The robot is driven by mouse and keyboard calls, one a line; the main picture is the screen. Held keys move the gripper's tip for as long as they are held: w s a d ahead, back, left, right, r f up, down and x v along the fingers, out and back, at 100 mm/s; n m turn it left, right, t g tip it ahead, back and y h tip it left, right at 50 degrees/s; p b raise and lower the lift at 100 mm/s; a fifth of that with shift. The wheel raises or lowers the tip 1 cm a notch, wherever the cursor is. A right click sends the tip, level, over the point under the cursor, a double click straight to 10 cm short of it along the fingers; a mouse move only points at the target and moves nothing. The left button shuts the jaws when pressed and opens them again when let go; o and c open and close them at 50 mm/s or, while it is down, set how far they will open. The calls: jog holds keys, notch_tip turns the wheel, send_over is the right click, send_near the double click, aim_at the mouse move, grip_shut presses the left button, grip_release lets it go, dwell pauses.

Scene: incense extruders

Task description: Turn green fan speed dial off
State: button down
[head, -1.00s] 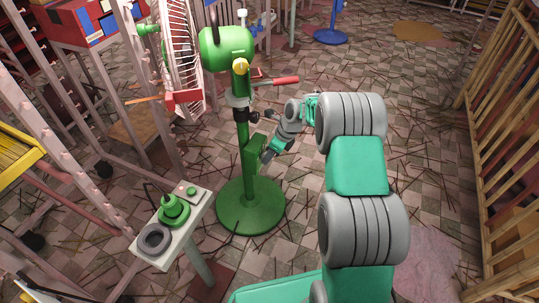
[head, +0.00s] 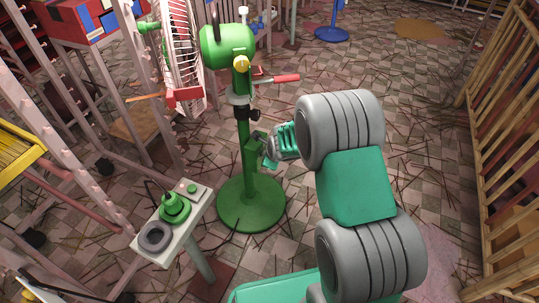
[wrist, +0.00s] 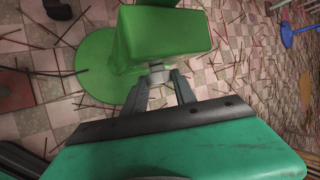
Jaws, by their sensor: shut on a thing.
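The green fan (head: 228,44) stands on a green post with a round base (head: 251,207). A green control box (head: 250,158) is on the post, partly hidden by my gripper. In the wrist view the box (wrist: 163,35) fills the top centre. A small grey dial (wrist: 157,67) sticks out of its near face. My gripper (wrist: 158,84) is shut on this dial, with a dark finger on each side of it. In the head view my gripper (head: 268,154) is at the right side of the box. The dial's markings and setting cannot be seen.
A small white stand (head: 198,212) with a green extruder-like piece (head: 174,208) and a grey ring (head: 155,237) is left of the fan base. Racks stand on the left. A wooden slatted frame (head: 500,130) is on the right. Littered floor lies between.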

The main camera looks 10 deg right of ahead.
jog(key=shift+s+a+f+n+t+h+b, duration=0.15)
jog(key=shift+n+t+h+b, duration=0.4)
jog(key=shift+t+b, duration=0.65)
jog(key=shift+s+a+f+n+t+h+b, duration=0.1)
jog(key=shift+f+n+t+h+b, duration=0.2)
jog(key=shift+t+h+b, duration=0.85)
jog(key=shift+s+a+f+n+t+h+b, duration=0.1)
jog(key=shift+f+n+t+h+b, duration=0.2)
jog(key=shift+t+b, duration=0.95)
jog(key=shift+r+t+p, duration=0.15)
jog(key=shift+t+p, duration=0.15)
jog(key=shift+t, duration=0.2)
jog(key=shift+d, duration=0.1)
jog(key=c, duration=1)
grip_release()
